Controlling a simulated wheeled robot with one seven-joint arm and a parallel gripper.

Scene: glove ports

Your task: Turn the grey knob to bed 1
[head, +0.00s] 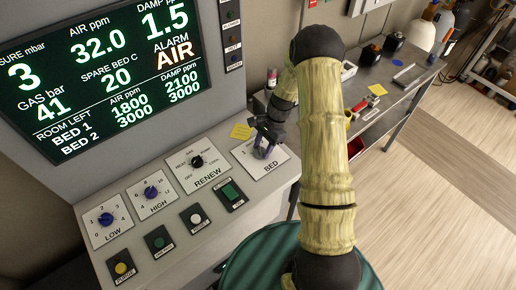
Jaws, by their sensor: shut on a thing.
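The BED plate (272,168) is a white label plate at the right end of the sloping console. My gripper (264,150) is down over this plate, shut on the grey knob. The knob is mostly hidden by the fingers, and I cannot read which bed number it points at. The screen (100,65) above shows bed 1 and bed 2 rows and a large AIR alarm.
Left of the plate are the black RENEW knob (197,161), blue HIGH knob (151,192), blue LOW knob (106,219) and several push buttons, including a green one (231,191). A cluttered bench (395,90) stands right.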

